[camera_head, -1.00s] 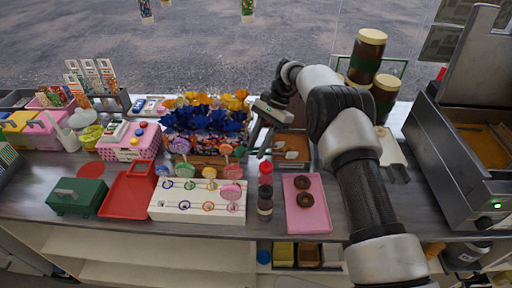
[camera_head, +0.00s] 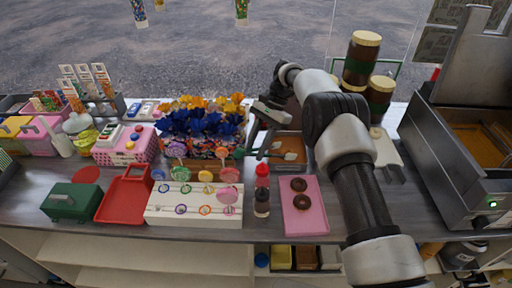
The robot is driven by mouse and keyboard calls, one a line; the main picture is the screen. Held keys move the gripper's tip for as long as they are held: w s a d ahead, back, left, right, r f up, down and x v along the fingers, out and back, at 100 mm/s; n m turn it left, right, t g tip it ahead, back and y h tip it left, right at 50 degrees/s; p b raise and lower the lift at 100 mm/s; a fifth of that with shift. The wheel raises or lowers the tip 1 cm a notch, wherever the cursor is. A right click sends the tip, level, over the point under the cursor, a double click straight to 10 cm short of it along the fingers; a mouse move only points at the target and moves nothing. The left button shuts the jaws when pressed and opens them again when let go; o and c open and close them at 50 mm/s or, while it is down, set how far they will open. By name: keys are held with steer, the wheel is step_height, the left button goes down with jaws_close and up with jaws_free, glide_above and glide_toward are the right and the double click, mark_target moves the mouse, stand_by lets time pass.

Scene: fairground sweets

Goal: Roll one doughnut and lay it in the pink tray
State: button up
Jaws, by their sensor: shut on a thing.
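The pink tray (camera_head: 306,221) lies on the counter, right of centre. Two dark brown doughnuts lie in it, one at the back (camera_head: 299,184) and one in front (camera_head: 301,203). My gripper (camera_head: 257,152) points down behind the pink tray and to its left, at the left end of a shallow brown tray (camera_head: 300,137). That tray holds pale and tan contents too small to make out. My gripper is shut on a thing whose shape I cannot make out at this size.
A red-capped bottle (camera_head: 262,190) stands just left of the pink tray. A white lollipop stand (camera_head: 164,215), a red tray (camera_head: 115,207) and a green box (camera_head: 74,202) lie further left. A metal fryer (camera_head: 450,170) stands at the right. Tall jars (camera_head: 358,62) stand behind my arm.

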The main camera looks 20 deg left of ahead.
stand_by(0.4)
step_height(320, 180, up, 10)
steer(key=p, duration=0.4)
stand_by(0.3)
